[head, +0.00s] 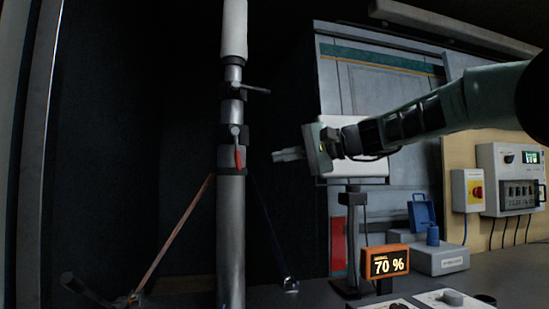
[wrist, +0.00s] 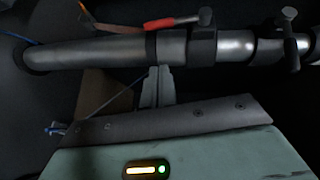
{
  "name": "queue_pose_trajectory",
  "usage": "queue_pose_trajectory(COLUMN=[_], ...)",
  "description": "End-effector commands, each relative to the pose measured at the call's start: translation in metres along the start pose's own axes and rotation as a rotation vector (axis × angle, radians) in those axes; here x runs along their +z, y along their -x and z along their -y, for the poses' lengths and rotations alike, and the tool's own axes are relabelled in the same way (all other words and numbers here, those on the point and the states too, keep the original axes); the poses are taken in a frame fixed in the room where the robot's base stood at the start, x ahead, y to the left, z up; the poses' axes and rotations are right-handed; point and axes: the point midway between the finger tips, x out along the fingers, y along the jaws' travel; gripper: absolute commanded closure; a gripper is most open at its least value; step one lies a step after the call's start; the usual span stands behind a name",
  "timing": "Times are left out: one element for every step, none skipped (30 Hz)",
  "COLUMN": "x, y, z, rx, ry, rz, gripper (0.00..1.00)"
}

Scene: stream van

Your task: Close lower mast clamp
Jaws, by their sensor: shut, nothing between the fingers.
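A grey metal mast (head: 231,240) stands upright left of centre. Its lower clamp (head: 231,158) is a dark collar with a red-handled lever (head: 239,155) that hangs down close along the tube. In the wrist view the mast (wrist: 100,52) lies sideways, and the red lever (wrist: 172,23) runs left from a dark pivot beside the collar (wrist: 202,45). My gripper (head: 275,156) is shut and empty, to the right of the lower clamp with a gap between. Its fingertips (wrist: 158,72) show close to the mast in the wrist view; contact cannot be told.
An upper clamp (head: 236,91) with a dark lever pointing right sits higher on the mast. Straps (head: 175,235) slope down from the mast. An orange display reading 70 % (head: 387,263) and a grey case (head: 440,259) stand on the right. Space left of the mast looks clear.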

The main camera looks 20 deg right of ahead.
Motion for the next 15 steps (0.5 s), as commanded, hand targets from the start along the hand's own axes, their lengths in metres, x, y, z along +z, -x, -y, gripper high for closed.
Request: queue_pose_trajectory(x=[0.0,0.0,0.0,0.0,0.0,0.0,0.0,0.0,0.0,0.0,0.0,0.0,0.0,0.0,0.001], y=[0.008,0.012,0.019,0.023,0.029,0.035,0.041,0.045,0.051,0.054,0.058,0.062,0.064,0.066,0.067], z=[-0.001,-0.001,-0.001,-0.002,-0.002,-0.002,-0.003,-0.003,-0.004,-0.004,-0.004,-0.004,-0.004,-0.004,-0.004], rx=[0.0,0.0,0.0,-0.001,0.0,0.0,0.0,0.0,0.0,0.0,0.0,0.0,0.0,0.0,-0.001], ry=[0.0,0.0,0.0,-0.001,-0.001,0.0,0.0,0.0,-0.001,0.0,0.0,0.0,0.0,0.001,0.0], rz=[-0.002,-0.002,-0.002,-0.002,-0.003,-0.003,-0.004,-0.003,-0.002,-0.001,-0.001,-0.002,-0.002,-0.001,0.0], gripper=[1.0,1.0,1.0,1.0,1.0,1.0,1.0,1.0,1.0,1.0,1.0,1.0,1.0,1.0,1.0])
